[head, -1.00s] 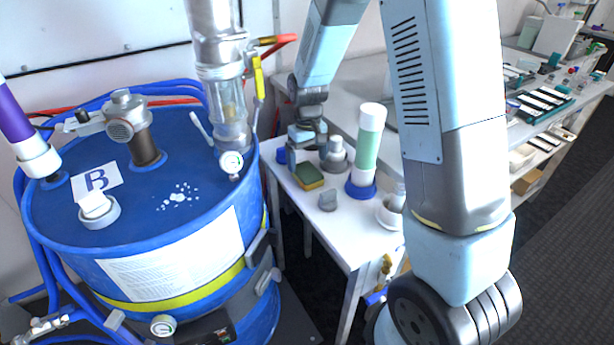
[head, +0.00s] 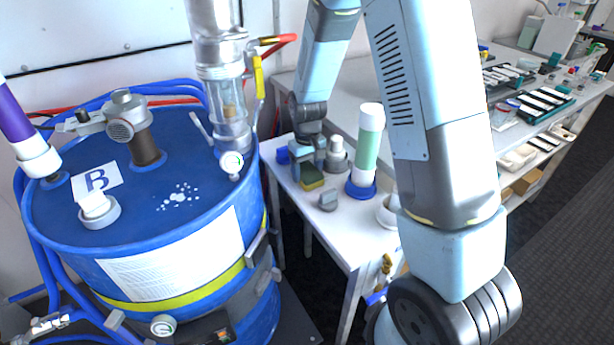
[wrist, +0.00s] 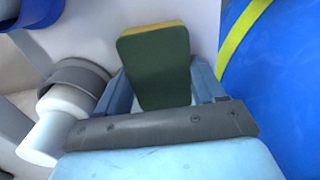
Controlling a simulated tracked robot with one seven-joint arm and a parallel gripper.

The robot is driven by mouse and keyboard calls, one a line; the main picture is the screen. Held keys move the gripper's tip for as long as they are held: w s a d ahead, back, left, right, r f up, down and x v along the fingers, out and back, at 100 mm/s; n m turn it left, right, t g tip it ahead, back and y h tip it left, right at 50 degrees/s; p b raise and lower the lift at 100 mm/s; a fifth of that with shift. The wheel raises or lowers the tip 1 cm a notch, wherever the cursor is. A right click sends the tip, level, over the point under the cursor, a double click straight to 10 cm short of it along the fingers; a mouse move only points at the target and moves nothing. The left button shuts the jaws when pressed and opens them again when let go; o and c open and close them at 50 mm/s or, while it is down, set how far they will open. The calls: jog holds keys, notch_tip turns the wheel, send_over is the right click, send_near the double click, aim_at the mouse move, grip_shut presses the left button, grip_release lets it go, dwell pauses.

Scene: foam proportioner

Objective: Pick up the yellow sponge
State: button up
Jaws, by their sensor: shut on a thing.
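The yellow sponge (head: 311,179) has a dark green face and sits over the small white table (head: 343,235) beside the blue drum. In the wrist view the sponge (wrist: 158,68) stands between the two light-blue fingers, green face toward the camera and a yellow edge at its top. My gripper (head: 308,172) points down at it, and it also shows in the wrist view (wrist: 160,92). It is shut on the sponge. I cannot tell whether the sponge still touches the table. The fingers hide part of its sides.
A grey-and-white bottle (head: 337,155) stands close to my gripper. A green-and-white cylinder on a blue base (head: 368,145) stands to its right. A small grey block (head: 328,201) lies in front. The blue drum (head: 150,225) stands at the left.

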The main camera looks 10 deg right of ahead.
jog(key=c, duration=0.4)
jog(key=shift+r, duration=0.3)
notch_tip(320, 180, up, 2)
jog(key=shift+r, duration=0.15)
jog(key=s+r, duration=0.2)
jog(key=s+a+r, duration=0.1)
jog(key=s+r, duration=0.1)
jog(key=r, duration=0.1)
jog(key=shift+s+a+r, duration=0.1)
jog(key=shift+a+r, duration=0.05)
jog(key=shift+r, duration=0.1)
jog(key=s+a+r, duration=0.2)
jog(key=s+r, duration=0.2)
jog(key=s, duration=0.5)
jog(key=shift+s+a+r, duration=0.15)
jog(key=shift+a+r, duration=0.1)
jog(key=shift+r, duration=0.05)
